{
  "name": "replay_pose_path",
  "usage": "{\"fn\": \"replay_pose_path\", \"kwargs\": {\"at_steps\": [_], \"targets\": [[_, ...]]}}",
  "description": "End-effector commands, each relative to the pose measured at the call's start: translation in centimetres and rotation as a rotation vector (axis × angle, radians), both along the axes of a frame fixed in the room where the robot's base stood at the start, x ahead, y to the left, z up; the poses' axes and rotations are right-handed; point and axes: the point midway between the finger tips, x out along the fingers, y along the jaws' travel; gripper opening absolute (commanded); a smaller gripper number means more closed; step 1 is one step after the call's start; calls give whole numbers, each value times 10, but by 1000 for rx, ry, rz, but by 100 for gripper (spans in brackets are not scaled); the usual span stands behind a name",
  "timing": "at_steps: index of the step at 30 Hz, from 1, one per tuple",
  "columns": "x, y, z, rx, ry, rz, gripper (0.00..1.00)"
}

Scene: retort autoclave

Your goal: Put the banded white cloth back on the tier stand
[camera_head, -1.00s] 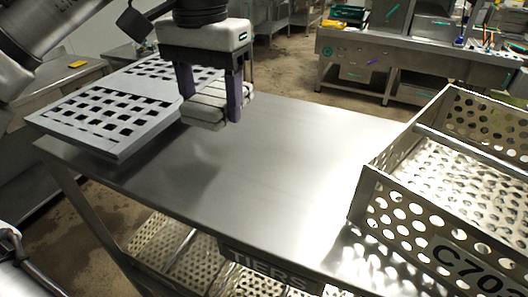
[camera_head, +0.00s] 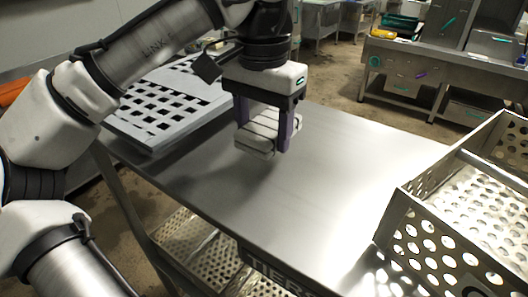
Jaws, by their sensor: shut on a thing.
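My gripper (camera_head: 264,128) points down over the left half of the steel tier stand (camera_head: 330,165), whose front edge bears the label "TIERS". It is shut on the banded white cloth (camera_head: 258,138), a folded white bundle with dark bands, held between the two purple fingers. The cloth is just right of the grey perforated tray. It looks close to the stand top, but I cannot tell whether it touches it.
A grey tray with square holes (camera_head: 152,143) lies at the stand's left end. A perforated metal basket (camera_head: 420,215) is at the right end. The middle of the top is clear. A perforated lower shelf (camera_head: 225,262) shows below. Benches stand behind.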

Motion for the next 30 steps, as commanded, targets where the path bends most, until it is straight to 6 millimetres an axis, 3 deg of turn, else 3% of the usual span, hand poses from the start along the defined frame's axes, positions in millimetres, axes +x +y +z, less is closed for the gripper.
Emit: {"fn": "replay_pose_path", "kwargs": {"at_steps": [14,29,30], "targets": [[0,0,-47,-2,1,-1,37],[0,0,-56,0,0,-1,37],[0,0,-56,1,-1,-1,61]]}}
